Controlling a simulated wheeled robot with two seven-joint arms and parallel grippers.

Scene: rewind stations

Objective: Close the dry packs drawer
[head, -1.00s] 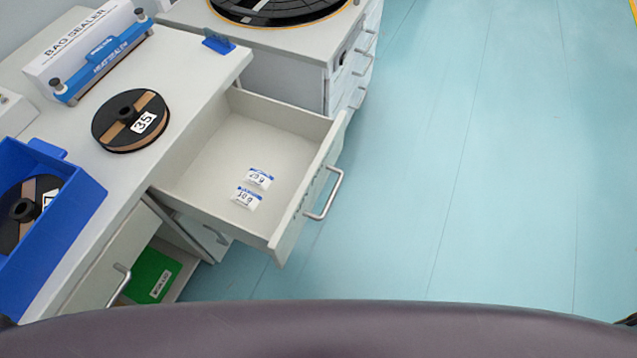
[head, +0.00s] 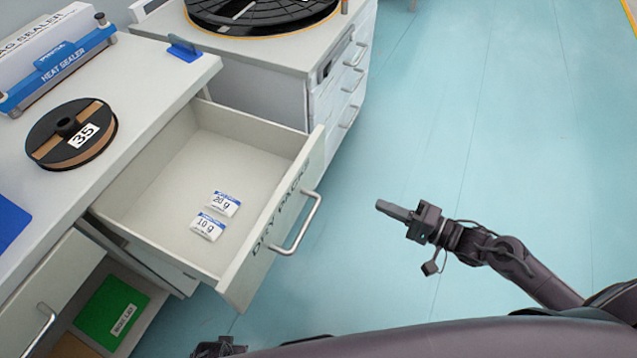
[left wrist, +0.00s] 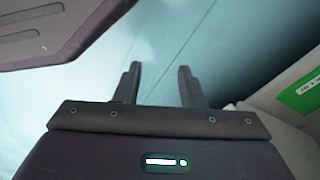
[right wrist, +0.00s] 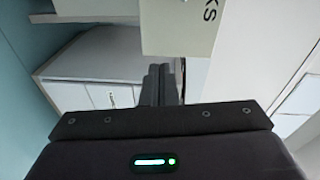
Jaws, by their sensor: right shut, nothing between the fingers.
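The dry packs drawer (head: 262,238) is pulled out, its front lettered "DRY PACKS" with a bar handle (head: 298,226). Two small packs, marked 20 g (head: 224,204) and 10 g (head: 208,227), lie inside it. Part of the drawer front (right wrist: 180,30) also shows at the top of the right wrist view. My right gripper (head: 382,206) is shut and empty, to the right of the drawer front and apart from it, over the floor. My left gripper (left wrist: 158,82) is open with nothing between its fingers; in the head view only a dark piece of that arm shows at the bottom edge.
A spool marked 35 (head: 72,134) and a heat sealer (head: 60,62) stand on the worktop. Below, an open compartment holds a green box (head: 112,312). A neighbouring cabinet (head: 318,98) with closed drawers stands behind. The blue floor (head: 450,100) on the right is clear.

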